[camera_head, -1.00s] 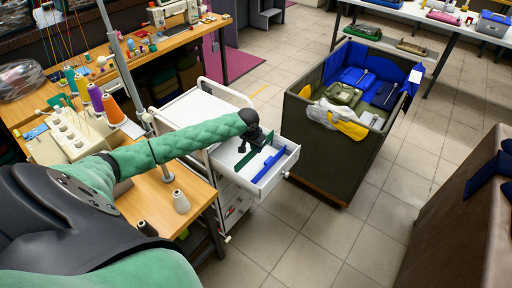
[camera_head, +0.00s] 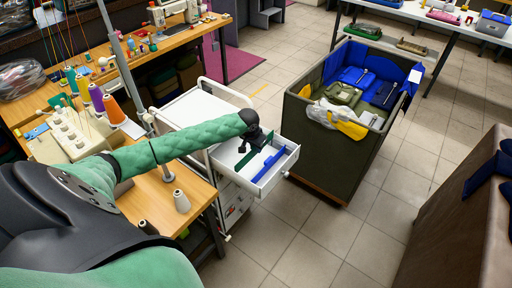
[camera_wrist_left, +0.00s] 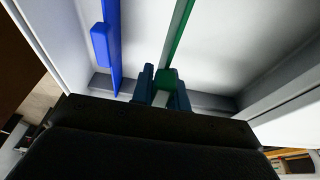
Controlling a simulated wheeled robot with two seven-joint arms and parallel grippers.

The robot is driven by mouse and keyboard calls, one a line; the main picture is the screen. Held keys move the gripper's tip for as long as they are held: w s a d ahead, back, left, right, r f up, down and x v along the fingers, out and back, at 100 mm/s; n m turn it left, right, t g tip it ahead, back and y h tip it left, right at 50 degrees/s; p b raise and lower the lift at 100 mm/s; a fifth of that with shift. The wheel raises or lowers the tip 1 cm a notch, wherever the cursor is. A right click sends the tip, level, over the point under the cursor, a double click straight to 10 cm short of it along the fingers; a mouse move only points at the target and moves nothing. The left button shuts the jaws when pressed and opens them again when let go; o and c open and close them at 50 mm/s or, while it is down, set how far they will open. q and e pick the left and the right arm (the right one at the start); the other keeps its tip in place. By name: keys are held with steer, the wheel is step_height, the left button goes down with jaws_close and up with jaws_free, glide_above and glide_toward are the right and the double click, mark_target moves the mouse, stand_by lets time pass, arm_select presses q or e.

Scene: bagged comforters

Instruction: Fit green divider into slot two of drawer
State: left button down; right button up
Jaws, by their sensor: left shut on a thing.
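The open white drawer (camera_head: 286,166) sticks out of a white trolley in the head view. Its inner floor also shows in the left wrist view (camera_wrist_left: 220,50). A blue divider (camera_head: 268,164) stands in it, and it shows upright at the left in the wrist view (camera_wrist_left: 112,45). The green divider (camera_head: 245,160) is inside the drawer, roughly alongside the blue one and apart from it. My left gripper (camera_head: 246,146) is over the drawer. In the wrist view its fingers (camera_wrist_left: 162,88) are shut on the green divider's tab (camera_wrist_left: 167,76). The slots cannot be made out. My right gripper is not in view.
A dark cart (camera_head: 322,150) with bagged items stands right of the drawer. A wooden sewing table (camera_head: 150,210) with thread cones is at the left. Tiled floor (camera_head: 290,235) is free in front of the drawer.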

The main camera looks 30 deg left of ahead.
arm_select(q)
steer(key=shift+f+b, duration=0.6)
steer(key=shift+f, duration=1.85)
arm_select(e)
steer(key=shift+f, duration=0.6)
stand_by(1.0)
arm_select(q)
steer(key=c, duration=1.3)
jaws_free()
steer(key=shift+o, duration=0.5)
steer(key=o, duration=0.5)
steer(key=shift+o, duration=0.2)
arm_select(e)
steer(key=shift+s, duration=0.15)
arm_select(q)
steer(key=shift+r, duration=0.25)
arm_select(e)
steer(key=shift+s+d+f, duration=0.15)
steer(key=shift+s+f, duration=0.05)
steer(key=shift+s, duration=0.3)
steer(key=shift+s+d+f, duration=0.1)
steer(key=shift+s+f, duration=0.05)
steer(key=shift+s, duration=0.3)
